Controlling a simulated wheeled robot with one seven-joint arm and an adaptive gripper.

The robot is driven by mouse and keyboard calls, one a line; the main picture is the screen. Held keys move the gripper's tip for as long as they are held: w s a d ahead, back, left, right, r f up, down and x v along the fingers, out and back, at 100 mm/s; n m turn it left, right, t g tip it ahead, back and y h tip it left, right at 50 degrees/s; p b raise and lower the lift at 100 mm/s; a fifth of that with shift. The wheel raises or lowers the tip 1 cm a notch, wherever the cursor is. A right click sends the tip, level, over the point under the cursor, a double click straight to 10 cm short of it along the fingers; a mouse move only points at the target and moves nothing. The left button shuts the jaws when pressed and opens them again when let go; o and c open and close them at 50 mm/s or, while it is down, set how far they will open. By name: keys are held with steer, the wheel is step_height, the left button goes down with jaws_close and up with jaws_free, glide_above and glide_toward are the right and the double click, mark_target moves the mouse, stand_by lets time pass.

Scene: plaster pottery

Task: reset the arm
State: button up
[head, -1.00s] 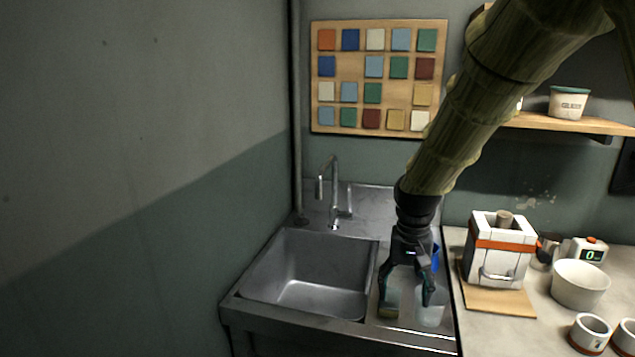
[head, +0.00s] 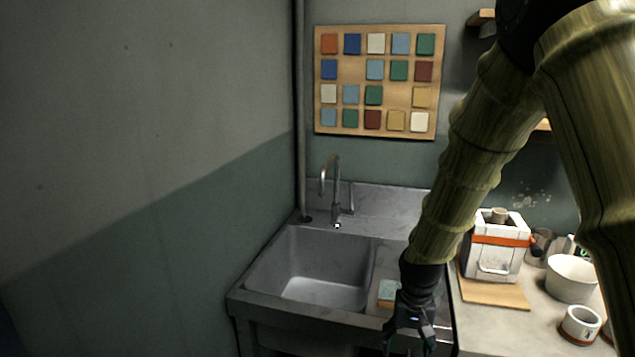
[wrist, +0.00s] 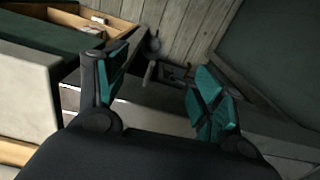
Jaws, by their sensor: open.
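My gripper (head: 408,338) is open, low at the front edge of the sink unit in the head view, and partly cut off by the bottom of the picture. In the wrist view my gripper (wrist: 160,68) has its two dark fingers with teal pads spread wide, with nothing between them. My arm bends down from the top right and covers part of the counter and wall.
The steel sink (head: 262,277) has a tap (head: 336,192) behind its basin. A sponge (head: 389,291) lies on the drainboard. On the counter right of my arm are a white press-like box (head: 497,252), a bowl (head: 572,278) and a cup (head: 580,325).

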steer(key=s+f, duration=0.7)
steer(key=f, duration=0.7)
steer(key=s+d+f+n, duration=0.1)
steer(key=s+f, duration=0.7)
steer(key=s, duration=0.5)
steer(key=s+d+f+n, duration=0.1)
steer(key=s+f, duration=0.8)
steer(key=s, duration=0.4)
steer(key=shift+s+d, duration=0.25)
steer(key=shift+f, duration=0.1)
